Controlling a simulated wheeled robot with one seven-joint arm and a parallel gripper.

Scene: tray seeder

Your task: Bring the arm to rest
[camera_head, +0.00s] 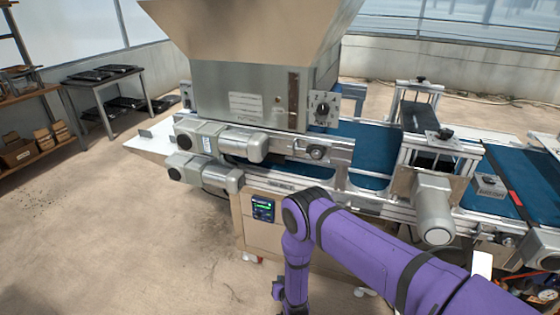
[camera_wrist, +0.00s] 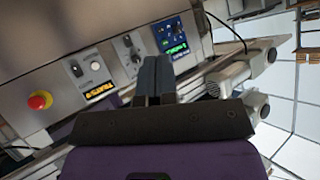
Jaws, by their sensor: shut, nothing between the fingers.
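My purple arm reaches in from the lower right of the head view and bends down in front of the tray seeder (camera_head: 238,92). My gripper (camera_head: 280,285) hangs low at the bottom of that view, partly cut off by the frame. In the wrist view my gripper (camera_wrist: 155,65) has its dark fingers together with nothing between them. Beyond the fingers is the seeder's control panel, with a red knob (camera_wrist: 40,100), small displays and switches. The fingers appear apart from the panel; the exact gap is hard to tell.
A blue conveyor belt (camera_head: 370,150) runs right from the seeder. Grey motors (camera_head: 205,172) stick out at its front left. A table (camera_head: 100,82) with dark trays and a shelf (camera_head: 30,95) stand at the left. The concrete floor (camera_head: 110,220) at the left is clear.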

